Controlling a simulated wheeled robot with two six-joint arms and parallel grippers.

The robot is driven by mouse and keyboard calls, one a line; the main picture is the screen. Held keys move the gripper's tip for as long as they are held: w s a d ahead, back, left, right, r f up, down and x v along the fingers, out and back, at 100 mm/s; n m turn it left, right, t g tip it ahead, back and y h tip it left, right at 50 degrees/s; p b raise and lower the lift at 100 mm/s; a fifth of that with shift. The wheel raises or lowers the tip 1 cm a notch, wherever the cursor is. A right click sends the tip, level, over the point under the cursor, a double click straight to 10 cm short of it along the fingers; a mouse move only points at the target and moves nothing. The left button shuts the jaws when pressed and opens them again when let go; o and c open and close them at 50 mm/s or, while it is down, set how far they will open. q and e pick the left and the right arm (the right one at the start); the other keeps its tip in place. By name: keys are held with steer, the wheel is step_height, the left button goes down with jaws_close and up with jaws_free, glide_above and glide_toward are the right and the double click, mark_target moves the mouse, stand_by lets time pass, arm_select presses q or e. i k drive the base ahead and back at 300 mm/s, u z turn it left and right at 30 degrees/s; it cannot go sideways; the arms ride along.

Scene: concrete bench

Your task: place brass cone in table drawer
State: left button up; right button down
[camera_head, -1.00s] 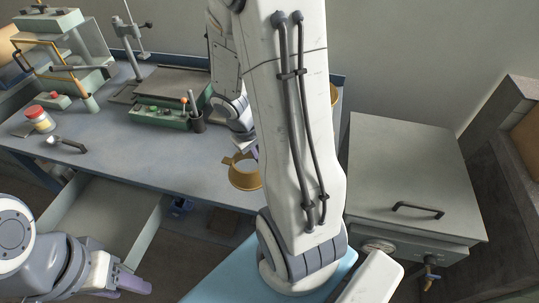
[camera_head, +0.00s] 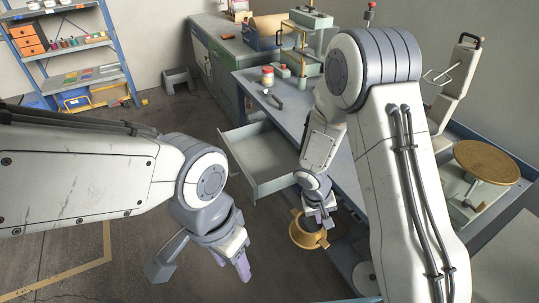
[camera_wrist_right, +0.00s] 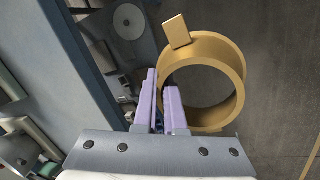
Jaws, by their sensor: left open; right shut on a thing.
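The brass cone (camera_head: 308,238) is a hollow, ring-like piece with a small lug, held clear of the bench, in front of its edge. My right gripper (camera_head: 319,214) is shut on its wall. The right wrist view shows the lilac fingers of the right gripper (camera_wrist_right: 162,92) pinching the near rim of the cone (camera_wrist_right: 237,75), whose opening is empty. The table drawer (camera_head: 277,186) is pulled out and looks empty; it lies up and left of the cone in the head view. My left gripper (camera_head: 205,263) is open and empty, left of the cone, over the floor.
The blue-topped bench (camera_head: 292,118) bears a red-and-white jar (camera_head: 267,76) and several tools. A round brown-topped piece (camera_head: 487,161) is at the right. Open floor lies left of the drawer.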

mark_target(272, 157)
steer(key=u, duration=0.2)
steer(key=i, duration=1.4)
steer(key=z, duration=0.15)
